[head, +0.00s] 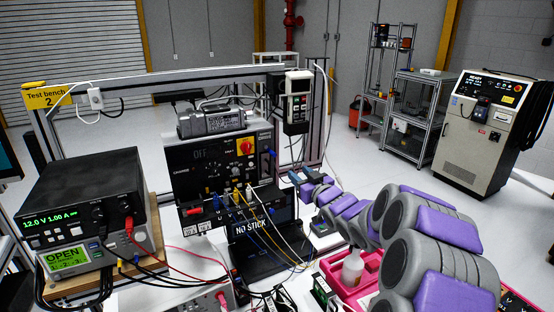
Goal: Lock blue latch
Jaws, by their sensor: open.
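A black panel box (196,163) stands on the bench, with an "OFF" marking and a red and yellow rotary switch (245,146). A small blue part (272,154) at the box's right edge looks like the blue latch; it is too small to tell its position. My grey and purple arm reaches in from the lower right. My gripper (294,177) is open, at the right of the box, a little below and right of the blue part. The two appear apart. The fingers are small and partly merged with the arm.
A black laptop-like screen reading "NO STICK" (254,229) sits below the box, with several cables crossing in front. A power supply (80,200) stands at left. A metal frame (180,76) spans above.

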